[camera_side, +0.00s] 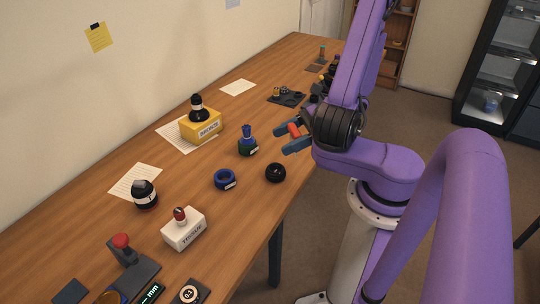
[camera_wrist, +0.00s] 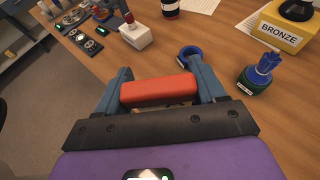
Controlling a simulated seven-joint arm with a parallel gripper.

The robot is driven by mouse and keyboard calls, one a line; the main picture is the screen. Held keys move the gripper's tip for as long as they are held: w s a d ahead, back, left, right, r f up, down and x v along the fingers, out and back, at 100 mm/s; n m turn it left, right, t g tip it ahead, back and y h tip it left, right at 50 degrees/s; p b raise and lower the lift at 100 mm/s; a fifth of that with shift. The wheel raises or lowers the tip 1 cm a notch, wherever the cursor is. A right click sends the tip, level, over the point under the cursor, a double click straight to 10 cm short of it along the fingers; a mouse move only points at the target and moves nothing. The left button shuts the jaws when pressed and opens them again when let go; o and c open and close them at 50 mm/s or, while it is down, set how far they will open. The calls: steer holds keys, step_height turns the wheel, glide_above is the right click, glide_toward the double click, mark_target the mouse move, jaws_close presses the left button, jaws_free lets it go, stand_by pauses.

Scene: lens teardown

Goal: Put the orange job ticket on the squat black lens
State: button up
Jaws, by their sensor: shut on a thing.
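The orange job ticket (camera_side: 294,131) is a small orange-red block. My gripper (camera_side: 288,138) is shut on it and holds it in the air near the right edge of the table. In the wrist view the ticket (camera_wrist: 158,90) lies crosswise between the two blue-grey fingers of my gripper (camera_wrist: 160,84). The squat black lens (camera_side: 275,172) is a low, round black piece on the table near that edge. In the side view it is below and slightly left of the ticket, apart from it, and nothing is seen on top. I cannot make it out in the wrist view.
A blue ring (camera_side: 225,180) and a blue-topped dark green piece (camera_side: 247,142) stand left of the lens. Farther left are a yellow BRONZE box (camera_side: 202,127), a white box (camera_side: 184,230) with a red-topped piece and a banded dark jar (camera_side: 145,195). Bare wood surrounds the lens.

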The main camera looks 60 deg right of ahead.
steer(key=w+f, duration=0.3)
steer(key=w+d+f, duration=0.1)
steer(key=w+f, duration=0.2)
steer(key=shift+d+f, duration=0.2)
steer(key=shift+f, duration=1.6)
steer(key=shift+f, duration=0.1)
steer(key=o, duration=1)
